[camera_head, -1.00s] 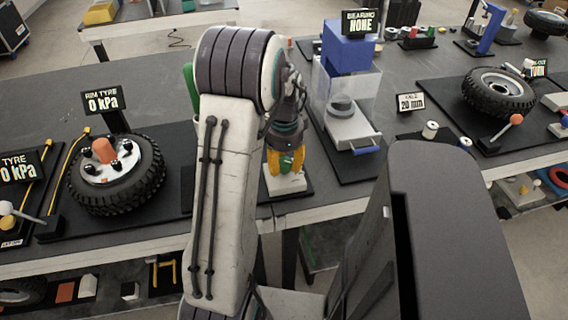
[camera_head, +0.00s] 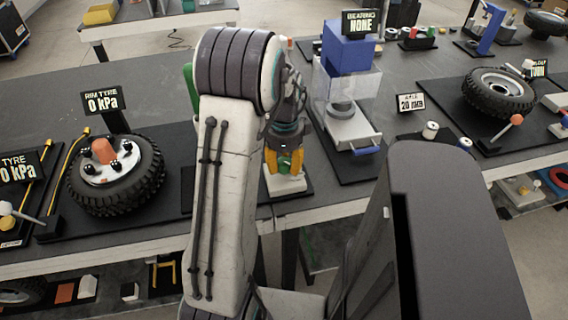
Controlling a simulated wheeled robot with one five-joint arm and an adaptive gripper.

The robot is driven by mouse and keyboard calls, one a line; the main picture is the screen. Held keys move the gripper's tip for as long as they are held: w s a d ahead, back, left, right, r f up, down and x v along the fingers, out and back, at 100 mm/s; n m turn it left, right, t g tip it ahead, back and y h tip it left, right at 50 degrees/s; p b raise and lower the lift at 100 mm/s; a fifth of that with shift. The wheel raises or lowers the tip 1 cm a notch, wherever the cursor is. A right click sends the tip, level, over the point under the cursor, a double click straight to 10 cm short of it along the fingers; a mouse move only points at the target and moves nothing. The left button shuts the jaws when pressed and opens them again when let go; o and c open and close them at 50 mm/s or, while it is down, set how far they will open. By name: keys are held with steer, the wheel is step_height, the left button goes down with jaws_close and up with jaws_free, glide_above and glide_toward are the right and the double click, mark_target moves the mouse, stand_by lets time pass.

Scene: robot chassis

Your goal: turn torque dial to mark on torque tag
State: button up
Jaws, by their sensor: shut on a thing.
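My gripper (camera_head: 284,163) has yellow fingers and points down at the table's front edge, just right of my raised arm link. It is shut on a small green piece (camera_head: 285,160), which looks like the torque dial and shows between the fingers. The dial sits over a white block (camera_head: 285,184) on a dark mat. The fingers cover much of the dial, so its pointer is not visible. I cannot make out the torque tag or its mark; my arm hides part of this area.
A blue press with a clear guard (camera_head: 347,90) stands close on the right. A tyre on a hub (camera_head: 146,185) lies on the left. A green upright object (camera_head: 190,90) is behind my arm.

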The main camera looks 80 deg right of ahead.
mark_target(285, 161)
steer(key=shift+s+f, duration=0.1)
steer(key=o, duration=1.2)
step_height(285, 161, up, 12)
stand_by(0.8)
